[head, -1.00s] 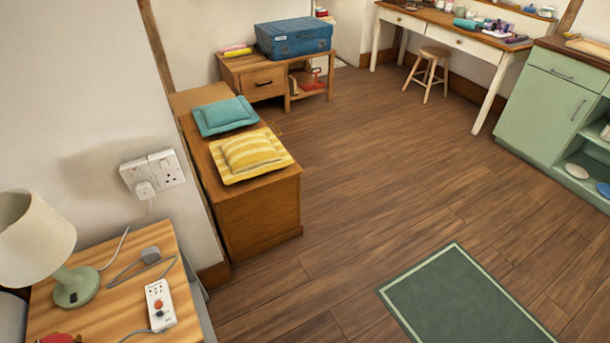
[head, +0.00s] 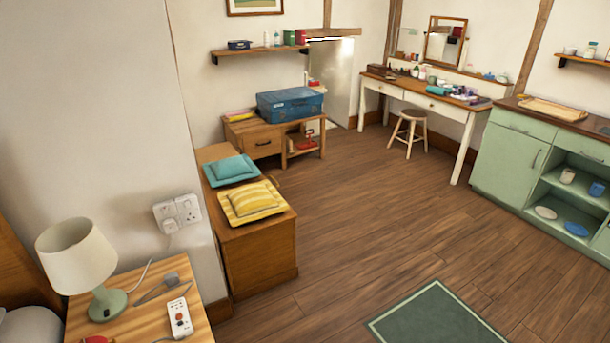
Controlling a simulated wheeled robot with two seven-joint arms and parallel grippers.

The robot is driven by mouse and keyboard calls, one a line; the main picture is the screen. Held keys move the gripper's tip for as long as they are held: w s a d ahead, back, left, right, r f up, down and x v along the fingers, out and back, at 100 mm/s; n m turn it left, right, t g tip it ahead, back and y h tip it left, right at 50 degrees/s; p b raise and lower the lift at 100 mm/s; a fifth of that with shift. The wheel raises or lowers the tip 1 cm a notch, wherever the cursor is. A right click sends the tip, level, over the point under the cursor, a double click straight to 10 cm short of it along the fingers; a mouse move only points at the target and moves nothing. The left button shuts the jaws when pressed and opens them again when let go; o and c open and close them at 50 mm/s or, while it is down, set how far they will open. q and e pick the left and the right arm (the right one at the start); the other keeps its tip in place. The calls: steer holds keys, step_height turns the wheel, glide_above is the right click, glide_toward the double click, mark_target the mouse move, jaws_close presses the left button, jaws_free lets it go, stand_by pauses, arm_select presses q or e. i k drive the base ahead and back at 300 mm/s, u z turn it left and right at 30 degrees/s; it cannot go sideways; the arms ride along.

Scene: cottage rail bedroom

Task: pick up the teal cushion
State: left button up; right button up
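The teal cushion (head: 232,169) lies flat on top of a long wooden chest (head: 262,255) against the left wall. It sits behind a yellow striped cushion (head: 252,202), toward the far end of the chest top. Neither of my grippers shows in the head view.
A bedside table (head: 140,305) with a lamp (head: 77,257) and a power strip (head: 180,318) stands at front left. A low wooden unit with a blue case (head: 290,104) is beyond the chest. A stool (head: 408,134) and green cabinet (head: 510,165) stand right. The middle floor is clear, with a green rug (head: 435,318) in front.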

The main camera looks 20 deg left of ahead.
mark_target(229, 170)
steer(key=u, duration=0.05)
steer(key=k, duration=0.25)
steer(key=z, duration=0.5)
steer(key=i, duration=2.2)
steer(key=u, duration=0.5)
steer(key=i, duration=2.4)
steer(key=u, duration=1)
steer(key=i, duration=1.55)
steer(key=u, duration=2.25)
steer(key=i, duration=0.9)
steer(key=u, duration=0.65)
